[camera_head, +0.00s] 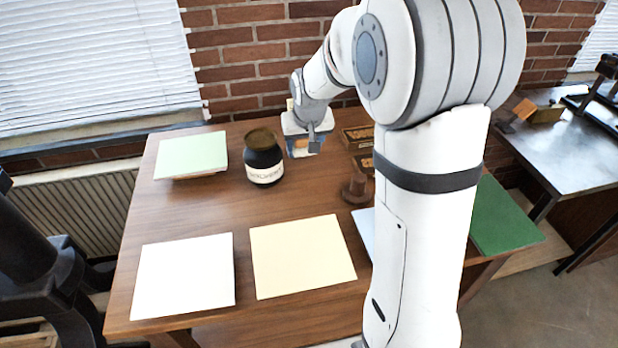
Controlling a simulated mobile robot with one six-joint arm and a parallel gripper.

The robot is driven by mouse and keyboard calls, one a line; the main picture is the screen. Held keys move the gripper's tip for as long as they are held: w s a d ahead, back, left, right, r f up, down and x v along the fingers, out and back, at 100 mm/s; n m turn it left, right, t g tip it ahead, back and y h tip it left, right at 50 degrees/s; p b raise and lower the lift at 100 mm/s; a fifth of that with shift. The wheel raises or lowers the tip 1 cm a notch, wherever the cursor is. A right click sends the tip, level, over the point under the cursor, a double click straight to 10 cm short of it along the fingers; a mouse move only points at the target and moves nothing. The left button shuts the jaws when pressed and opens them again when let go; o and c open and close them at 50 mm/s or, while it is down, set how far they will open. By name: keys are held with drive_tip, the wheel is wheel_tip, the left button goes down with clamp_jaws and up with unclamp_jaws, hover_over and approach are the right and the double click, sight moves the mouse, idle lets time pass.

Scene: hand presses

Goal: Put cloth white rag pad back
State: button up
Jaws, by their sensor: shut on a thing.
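My gripper (311,143) is at the back of the wooden table, near the brick wall, right of the dark jar. It is shut on a small, pale thing, taken to be the white rag pad (300,148), which shows only in part below the white gripper body. Its shape and its contact with the table are hard to make out. A bluish and orange patch shows at the same spot. My own arm hides much of the right part of the table.
A dark jar (263,157) with a pale label stands left of my gripper. A pale green stack (191,155), a white sheet (185,275) and a cream sheet (302,256) lie on the table (200,212). Wooden type boxes (357,137) and a brown knobbed tool (355,189) are to the right.

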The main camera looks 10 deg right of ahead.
sight(304, 173)
wheel_tip(304, 173, down, 8)
drive_tip(key=shift+f, duration=0.25)
drive_tip(key=o, duration=0.5)
drive_tip(key=shift+f, duration=0.15)
drive_tip(key=shift+o, duration=0.8)
